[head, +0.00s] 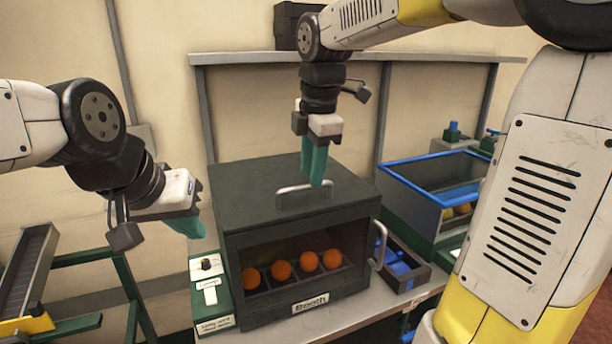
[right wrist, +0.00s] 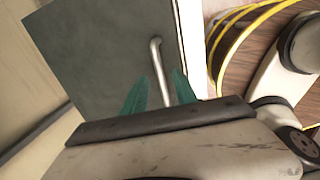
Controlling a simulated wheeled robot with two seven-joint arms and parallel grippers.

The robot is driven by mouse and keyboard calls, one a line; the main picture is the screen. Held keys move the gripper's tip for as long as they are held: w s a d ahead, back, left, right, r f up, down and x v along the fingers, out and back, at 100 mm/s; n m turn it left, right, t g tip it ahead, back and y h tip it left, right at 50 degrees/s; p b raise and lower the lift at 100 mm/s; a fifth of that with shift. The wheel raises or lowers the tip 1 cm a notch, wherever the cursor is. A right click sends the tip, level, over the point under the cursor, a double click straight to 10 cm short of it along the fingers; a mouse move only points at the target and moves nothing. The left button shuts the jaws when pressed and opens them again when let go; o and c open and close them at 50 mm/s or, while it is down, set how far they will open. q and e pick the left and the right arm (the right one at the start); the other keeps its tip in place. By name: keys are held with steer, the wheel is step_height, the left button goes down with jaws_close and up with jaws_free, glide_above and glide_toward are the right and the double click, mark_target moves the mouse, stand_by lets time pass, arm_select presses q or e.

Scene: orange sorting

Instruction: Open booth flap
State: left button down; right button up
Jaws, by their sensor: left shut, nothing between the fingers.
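The booth (head: 300,215) is a dark grey box with a front window, a "Booth" label and several oranges (head: 281,270) inside in a row. A silver bar handle (head: 302,187) is on its top face, and another handle (head: 379,246) is at its right front edge. My right gripper (head: 313,178) points down just over the top handle, its green fingers apart. In the right wrist view the handle (right wrist: 156,62) runs down between the open fingertips (right wrist: 157,85); I cannot tell whether they touch it. My left gripper (head: 190,230) is shut and empty, left of the booth.
A small green switch box (head: 210,290) stands left of the booth. A blue-rimmed bin (head: 430,172) and a dark tray with blue pieces (head: 402,265) are to the right. A shelf (head: 350,57) runs along the wall behind. A green-framed chute (head: 30,270) is at far left.

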steer(key=shift+w+f, duration=0.2)
steer(key=shift+f, duration=0.9)
steer(key=shift+c, duration=0.2)
jaws_close()
stand_by(0.5)
